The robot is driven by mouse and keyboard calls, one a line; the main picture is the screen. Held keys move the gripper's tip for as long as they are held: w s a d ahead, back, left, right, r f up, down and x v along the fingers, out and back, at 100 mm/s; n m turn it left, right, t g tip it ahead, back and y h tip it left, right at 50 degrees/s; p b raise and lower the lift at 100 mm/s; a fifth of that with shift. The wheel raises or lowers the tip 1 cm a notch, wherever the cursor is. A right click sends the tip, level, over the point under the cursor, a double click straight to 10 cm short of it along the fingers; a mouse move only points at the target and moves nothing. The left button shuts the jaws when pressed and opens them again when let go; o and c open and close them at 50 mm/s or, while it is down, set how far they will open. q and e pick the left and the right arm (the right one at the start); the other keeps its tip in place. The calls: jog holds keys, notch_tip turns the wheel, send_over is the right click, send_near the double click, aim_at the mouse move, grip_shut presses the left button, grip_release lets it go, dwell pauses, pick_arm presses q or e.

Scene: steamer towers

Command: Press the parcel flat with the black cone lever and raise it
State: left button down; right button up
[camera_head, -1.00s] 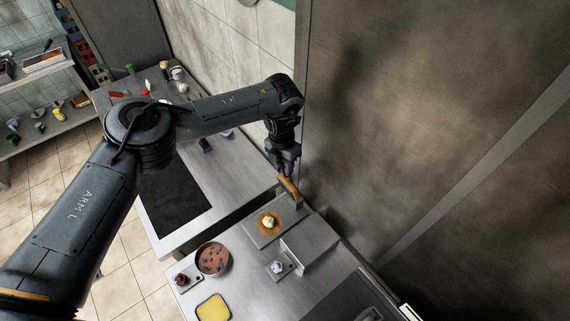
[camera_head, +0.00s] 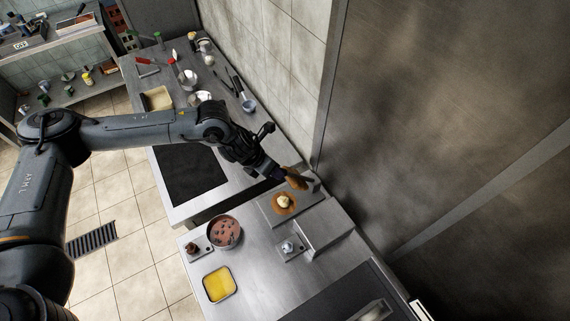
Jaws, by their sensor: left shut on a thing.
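My left gripper (camera_head: 279,174) reaches in from the upper left and is shut on a brown lever handle (camera_head: 296,181) at the back of a flat metal press plate (camera_head: 265,208). A pale round parcel (camera_head: 284,201) sits on a brown disc on that plate, just in front of the handle. The handle is clear of the parcel in this view, as far as I can tell. A small dark cone-like piece (camera_head: 192,246) stands on a small metal base at the left, and a pale one (camera_head: 287,246) on another base at the right. My right gripper is not in view.
A round pan of reddish filling (camera_head: 224,231) and a yellow-filled tray (camera_head: 219,285) stand on the near counter. A raised metal block (camera_head: 322,229) is right of the press plate. A dark cooktop (camera_head: 192,175) and utensils lie beyond. A wall rises close at the right.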

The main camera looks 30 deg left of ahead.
pick_arm(q)
jog(key=shift+t+h, duration=0.4)
jog(key=shift+t, duration=0.4)
jog(key=shift+s+a+f+b, duration=0.45)
jog(key=shift+s+f+b, duration=0.4)
jog(key=shift+b, duration=0.3)
jog(key=shift+s+a+f+b, duration=0.4)
jog(key=shift+s+f+b, duration=0.35)
jog(key=shift+b, duration=0.4)
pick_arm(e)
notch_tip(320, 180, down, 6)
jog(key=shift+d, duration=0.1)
pick_arm(q)
jog(key=c, duration=0.9)
grip_release()
jog(key=shift+w, duration=0.1)
jog(key=shift+o, duration=0.2)
jog(key=v, duration=1)
jog(key=shift+s+r, duration=0.2)
jog(key=shift+r, duration=0.1)
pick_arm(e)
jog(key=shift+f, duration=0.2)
pick_arm(q)
jog(key=shift+a, duration=0.1)
